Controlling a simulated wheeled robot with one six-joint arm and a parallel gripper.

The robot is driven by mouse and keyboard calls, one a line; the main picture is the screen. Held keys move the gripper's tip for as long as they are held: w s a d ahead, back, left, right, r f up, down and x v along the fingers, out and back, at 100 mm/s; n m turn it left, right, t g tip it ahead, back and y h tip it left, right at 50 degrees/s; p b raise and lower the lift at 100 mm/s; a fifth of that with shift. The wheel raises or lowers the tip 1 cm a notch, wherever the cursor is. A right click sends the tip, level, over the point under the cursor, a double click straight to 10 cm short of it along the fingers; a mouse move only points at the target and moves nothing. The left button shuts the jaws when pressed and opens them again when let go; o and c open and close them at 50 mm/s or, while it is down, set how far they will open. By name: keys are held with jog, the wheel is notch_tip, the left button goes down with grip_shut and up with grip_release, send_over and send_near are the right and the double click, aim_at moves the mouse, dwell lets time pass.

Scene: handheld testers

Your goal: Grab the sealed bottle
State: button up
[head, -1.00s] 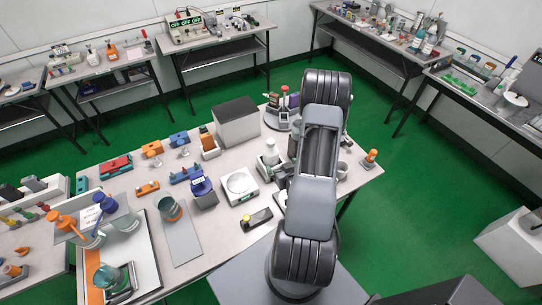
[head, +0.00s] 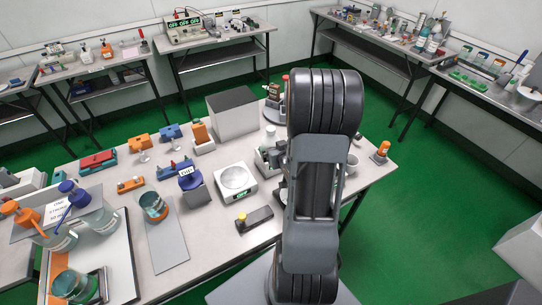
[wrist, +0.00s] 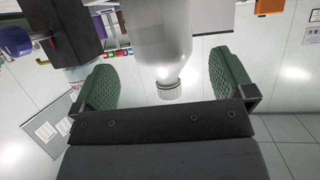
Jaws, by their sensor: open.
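In the wrist view, a pale grey bottle (wrist: 163,38) with a ribbed white cap (wrist: 170,91) is near the top middle, its cap pointing down in the picture. My gripper (wrist: 163,78) is open, with one green textured pad on each side of the bottle's neck and cap. Gaps show between the bottle and both pads. The bottle's far end is cut off by the picture's top edge. In the head view my own arm hides my gripper. A small white-topped bottle (head: 270,136) stands left of the arm there; I cannot tell whether it is the same one.
The table holds a white scale (head: 237,182), a grey box (head: 232,113), a dark handheld tester (head: 254,219) and a blue-topped device (head: 191,181). An orange-topped item (head: 381,151) stands at its right edge. Green floor (head: 430,210) is clear to the right.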

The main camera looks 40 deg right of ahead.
jog(key=shift+w+f+b, duration=0.1)
jog(key=shift+w+b, duration=0.2)
jog(key=shift+w+d, duration=0.1)
jog(key=shift+w, duration=0.1)
jog(key=shift+p+x, duration=0.45)
jog(key=shift+x, duration=2)
jog(key=shift+s+f, duration=0.1)
jog(key=shift+f, duration=0.1)
jog(key=shift+c, duration=0.3)
jog(key=c, duration=1.2)
